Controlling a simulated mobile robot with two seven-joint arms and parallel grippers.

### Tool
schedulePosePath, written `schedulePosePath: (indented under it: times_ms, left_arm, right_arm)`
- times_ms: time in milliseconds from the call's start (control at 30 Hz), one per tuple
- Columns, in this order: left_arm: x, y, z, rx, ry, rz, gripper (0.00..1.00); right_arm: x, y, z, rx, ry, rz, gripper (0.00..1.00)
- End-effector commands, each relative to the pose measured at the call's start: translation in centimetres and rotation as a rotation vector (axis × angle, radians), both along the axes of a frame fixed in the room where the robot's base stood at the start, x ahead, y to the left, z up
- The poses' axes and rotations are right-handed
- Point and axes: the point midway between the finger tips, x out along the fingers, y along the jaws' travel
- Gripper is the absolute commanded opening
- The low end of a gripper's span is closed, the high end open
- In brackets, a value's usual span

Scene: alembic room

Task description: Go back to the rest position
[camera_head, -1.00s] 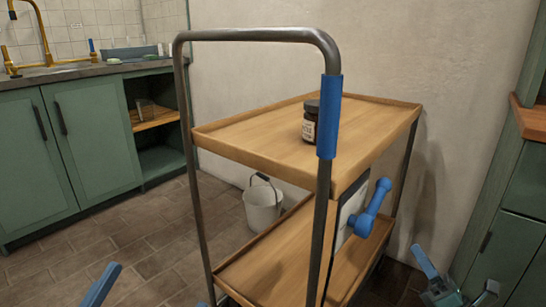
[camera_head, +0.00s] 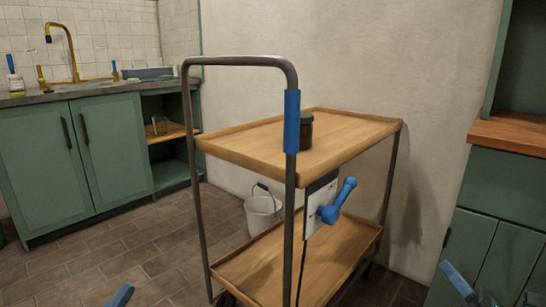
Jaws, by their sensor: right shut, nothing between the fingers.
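My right gripper (camera_head: 462,284) is at the bottom right edge, in front of the green cabinet, cut off by the frame. Its blue finger shows, and it is shut and empty. Only a blue tip of my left gripper (camera_head: 121,296) shows at the bottom left, over the floor, so its jaws cannot be judged. Both grippers are apart from the cart.
A two-shelf wooden cart (camera_head: 240,150) with a metal handle stands in the middle. A dark jar (camera_head: 306,132) is on its top shelf, partly behind the blue grip. A white bucket (camera_head: 262,212) stands behind. Green cabinets (camera_head: 100,150) are at left; tiled floor is free at lower left.

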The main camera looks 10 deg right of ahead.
Motion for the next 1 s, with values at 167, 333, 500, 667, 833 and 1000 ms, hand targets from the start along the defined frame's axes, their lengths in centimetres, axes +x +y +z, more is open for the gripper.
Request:
schedulePosePath:
  times_ms: [167,333,500,667,833,1000]
  left_arm:
    - [0.0,0.0,0.0,0.000,0.000,0.000,1.00]
    - [0.0,0.0,0.0,0.000,0.000,0.000,1.00]
    - [0.0,0.0,0.0,0.000,0.000,0.000,1.00]
    - [0.0,0.0,0.0,0.000,0.000,0.000,1.00]
    - [0.0,0.0,0.0,0.000,0.000,0.000,1.00]
    - [0.0,0.0,0.0,0.000,0.000,0.000,1.00]
  right_arm:
    - [0.3,-2.4,3.3,-0.159,0.001,0.017,0.00]
    - [0.6,2.5,4.1,-0.007,0.092,0.161,0.00]
    - [-0.1,9.9,4.4,0.295,0.254,0.365,0.00]
    - [-2.6,18.1,4.7,0.666,0.481,0.600,0.00]
    - [-6.8,25.8,5.6,1.088,0.768,0.826,0.00]
    - [-11.3,31.1,7.1,1.453,1.043,0.987,0.00]
